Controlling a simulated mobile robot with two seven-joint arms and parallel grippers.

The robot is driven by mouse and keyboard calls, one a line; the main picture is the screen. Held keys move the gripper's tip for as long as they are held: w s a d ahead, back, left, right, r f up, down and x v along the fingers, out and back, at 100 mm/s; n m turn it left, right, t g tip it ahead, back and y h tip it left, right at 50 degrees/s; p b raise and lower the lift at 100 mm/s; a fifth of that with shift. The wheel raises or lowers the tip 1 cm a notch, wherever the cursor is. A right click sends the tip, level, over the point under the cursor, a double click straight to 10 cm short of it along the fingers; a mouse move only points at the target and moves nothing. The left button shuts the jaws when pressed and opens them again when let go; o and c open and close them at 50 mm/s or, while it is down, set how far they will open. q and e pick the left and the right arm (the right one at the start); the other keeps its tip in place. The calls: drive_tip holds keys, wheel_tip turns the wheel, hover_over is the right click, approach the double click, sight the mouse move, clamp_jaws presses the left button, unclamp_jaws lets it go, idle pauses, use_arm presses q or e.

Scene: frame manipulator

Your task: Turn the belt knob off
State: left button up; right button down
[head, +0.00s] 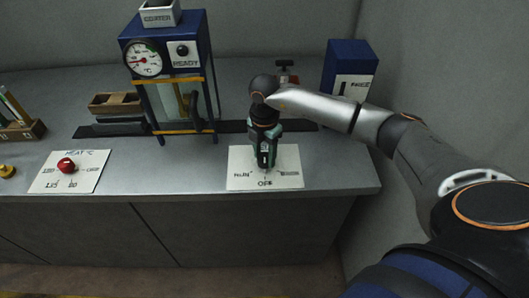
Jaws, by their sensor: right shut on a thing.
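The belt knob's white plate (288,177) lies on the grey counter at right of centre, with lettering that includes "RUN" and "OFF". My right gripper (265,162) points down over the middle of this plate, just above the "OFF" lettering. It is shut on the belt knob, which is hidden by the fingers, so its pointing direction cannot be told. My right arm reaches in from the right. My left gripper is not in view.
A red heat knob (66,165) sits on another white plate (90,180) at left. A blue machine (165,55) with a gauge stands behind on a dark belt (232,127). A blue box (350,65) stands at back right. The counter between the plates is clear.

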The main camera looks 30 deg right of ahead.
sight(265, 157)
idle(0.5)
drive_tip(key=shift+c, duration=1.5)
unclamp_jaws()
drive_tip(key=shift+r, duration=0.15)
wheel_tip(265, 157, up, 12)
drive_tip(key=b, duration=0.1)
drive_tip(key=shift+r, duration=0.15)
